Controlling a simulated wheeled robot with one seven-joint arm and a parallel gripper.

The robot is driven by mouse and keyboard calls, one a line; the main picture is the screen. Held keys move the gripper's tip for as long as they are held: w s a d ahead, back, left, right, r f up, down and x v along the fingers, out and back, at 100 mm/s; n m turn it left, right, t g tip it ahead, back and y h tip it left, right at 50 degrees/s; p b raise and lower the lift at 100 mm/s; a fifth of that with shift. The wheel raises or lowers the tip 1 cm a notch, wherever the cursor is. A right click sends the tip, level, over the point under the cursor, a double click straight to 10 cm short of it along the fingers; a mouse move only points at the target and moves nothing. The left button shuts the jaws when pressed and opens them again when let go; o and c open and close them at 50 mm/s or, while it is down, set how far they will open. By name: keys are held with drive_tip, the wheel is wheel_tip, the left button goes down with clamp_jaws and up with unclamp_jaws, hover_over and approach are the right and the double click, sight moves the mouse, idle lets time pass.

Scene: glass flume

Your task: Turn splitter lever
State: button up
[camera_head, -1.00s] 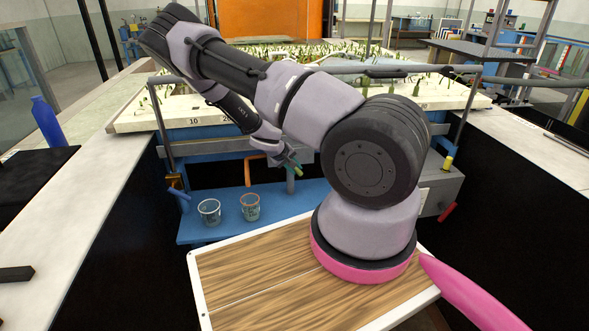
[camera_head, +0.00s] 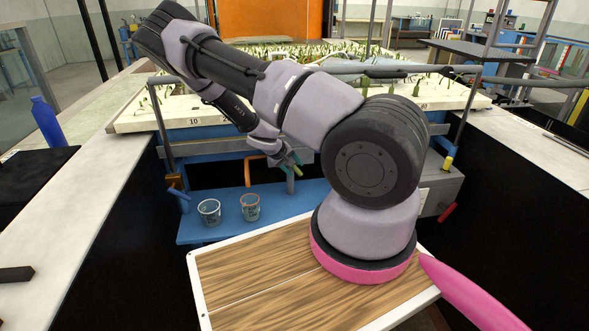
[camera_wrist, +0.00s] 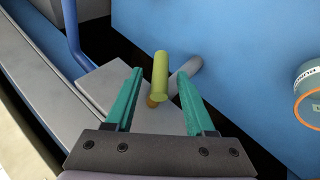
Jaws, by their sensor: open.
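In the wrist view a yellow-green cylindrical handle (camera_wrist: 160,77), which looks like the splitter lever, stands between the two teal fingers of my gripper (camera_wrist: 160,98). The fingers are apart, with a visible gap to the handle on each side. An orange-brown part shows at the handle's near end, and a grey rod (camera_wrist: 187,72) lies just behind it. In the head view my gripper (camera_head: 291,163) is over the back of the blue shelf, and the yellow-green handle (camera_head: 299,172) shows at its fingertips. The lever's pivot is not clear.
Two glass beakers stand on the blue shelf (camera_head: 320,195): a clear one (camera_head: 209,212) and an orange-rimmed one (camera_head: 250,207). An orange bent pipe (camera_head: 247,170) is left of my gripper. A grey box (camera_head: 440,185) with yellow and red handles is at right.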

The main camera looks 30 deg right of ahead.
drive_tip(key=v, duration=0.9)
drive_tip(key=shift+r, duration=0.3)
drive_tip(key=shift+s+a, duration=0.15)
drive_tip(key=shift+a, duration=0.05)
drive_tip(key=s+a+r+m+y, duration=0.2)
drive_tip(key=s+a+r+y, duration=0.1)
drive_tip(key=r, duration=0.5)
drive_tip(key=s+a+r+m+y, duration=0.1)
drive_tip(key=s+a+r+y, duration=0.1)
drive_tip(key=r, duration=0.7)
drive_tip(key=s+a+r+m+y, duration=0.2)
drive_tip(key=s+a+r+y, duration=0.1)
drive_tip(key=r, duration=0.5)
drive_tip(key=s+a+r+t+y, duration=0.1)
drive_tip(key=s+r+t, duration=0.3)
drive_tip(key=s+r, duration=1.3)
drive_tip(key=shift+a+r, duration=0.5)
drive_tip(key=shift+a, duration=0.1)
drive_tip(key=shift+w+n, duration=0.1)
drive_tip(key=shift+n, duration=0.2)
idle(0.8)
